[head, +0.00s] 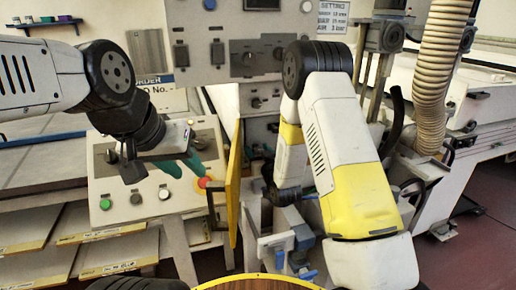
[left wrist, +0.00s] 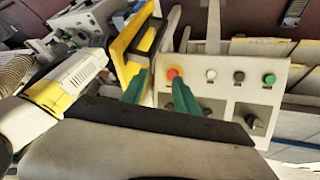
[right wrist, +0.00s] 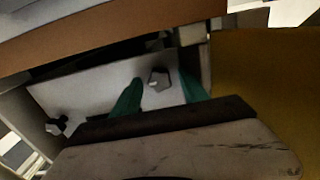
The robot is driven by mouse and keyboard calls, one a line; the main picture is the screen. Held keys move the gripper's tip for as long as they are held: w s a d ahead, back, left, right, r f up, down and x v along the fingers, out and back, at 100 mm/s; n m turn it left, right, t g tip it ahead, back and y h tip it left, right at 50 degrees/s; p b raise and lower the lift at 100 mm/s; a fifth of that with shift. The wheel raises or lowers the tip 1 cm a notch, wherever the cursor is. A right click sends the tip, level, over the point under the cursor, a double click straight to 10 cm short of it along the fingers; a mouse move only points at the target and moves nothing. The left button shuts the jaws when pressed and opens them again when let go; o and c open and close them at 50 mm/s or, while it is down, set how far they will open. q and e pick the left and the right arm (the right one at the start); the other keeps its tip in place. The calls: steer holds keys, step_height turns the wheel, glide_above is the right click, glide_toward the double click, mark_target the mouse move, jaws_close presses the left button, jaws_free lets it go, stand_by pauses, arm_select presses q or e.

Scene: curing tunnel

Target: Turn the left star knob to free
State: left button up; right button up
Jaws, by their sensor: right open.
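In the right wrist view a grey star-shaped knob (right wrist: 158,80) sits on a pale panel, with a second dark knob (right wrist: 55,126) further left. That view looks turned over, with the yellow door on its right. My right gripper (right wrist: 160,93) is open, its green fingers either side of the grey knob in the picture. Contact cannot be told. In the head view the right gripper is hidden by my arm. My left gripper (head: 183,166) is open and empty above the sloped control box; its green fingers also show in the left wrist view (left wrist: 158,94).
The yellow door (head: 235,190) stands open left of my right arm. The sloped control box (head: 150,205) carries a red emergency button (head: 204,183) close to my left fingers. A grey panel (head: 215,55) stands behind. A ribbed hose (head: 437,80) hangs on the right.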

steer(key=shift+c, duration=0.2)
jaws_close()
steer(key=shift+n, duration=0.4)
steer(key=n, duration=0.3)
steer(key=shift+a+n, duration=0.1)
steer(key=shift+n, duration=0.3)
steer(key=n, duration=0.9)
steer(key=shift+s+a+f, duration=0.1)
steer(key=shift+a, duration=0.05)
steer(key=n, duration=0.4)
steer(key=shift+f+n, duration=0.1)
steer(key=shift+n, duration=0.2)
